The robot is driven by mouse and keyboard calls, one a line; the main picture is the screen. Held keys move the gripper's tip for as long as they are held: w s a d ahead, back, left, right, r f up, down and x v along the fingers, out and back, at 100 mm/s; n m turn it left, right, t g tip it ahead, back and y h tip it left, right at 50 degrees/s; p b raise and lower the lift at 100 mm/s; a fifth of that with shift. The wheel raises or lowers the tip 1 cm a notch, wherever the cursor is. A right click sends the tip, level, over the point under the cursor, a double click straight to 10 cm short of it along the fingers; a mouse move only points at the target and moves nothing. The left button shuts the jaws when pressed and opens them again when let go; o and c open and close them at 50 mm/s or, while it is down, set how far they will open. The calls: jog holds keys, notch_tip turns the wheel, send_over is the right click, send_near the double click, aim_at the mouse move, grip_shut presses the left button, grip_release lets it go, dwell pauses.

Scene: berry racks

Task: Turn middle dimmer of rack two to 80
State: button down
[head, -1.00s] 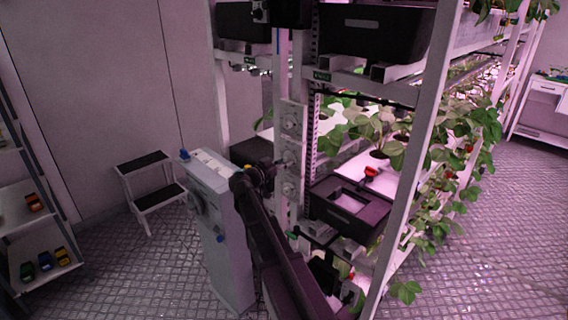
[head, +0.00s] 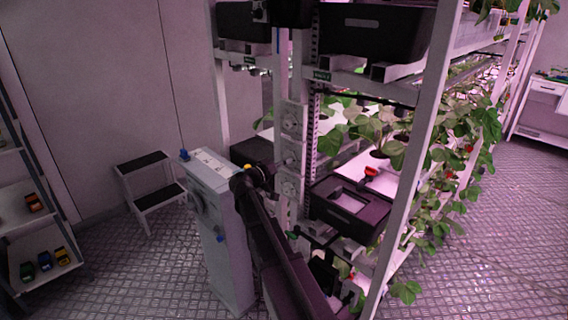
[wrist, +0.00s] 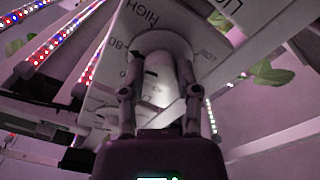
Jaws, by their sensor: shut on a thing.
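Three dimmers sit one above another on the rack's white post: the top dimmer (head: 291,124), the middle dimmer (head: 290,158) and the bottom dimmer (head: 289,187). My gripper (head: 270,173) is just left of them in the head view, where its fingertips are too small to make out. In the wrist view my gripper (wrist: 160,88) has a finger on each side of a pale dimmer knob (wrist: 157,75) and is shut on it. The white dial plate (wrist: 133,30) behind reads HIGH and 80. The knob's exact setting is unclear.
A grey cabinet (head: 216,172) stands left of my arm. A black box (head: 350,208) and strawberry plants (head: 380,135) fill the rack on the right. A step stool (head: 150,180) and a shelf with small coloured bins (head: 45,262) stand at left. LED strips (wrist: 60,40) flank the dial.

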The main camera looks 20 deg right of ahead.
jog(key=shift+c, duration=1.7)
grip_release()
jog(key=v, duration=1.2)
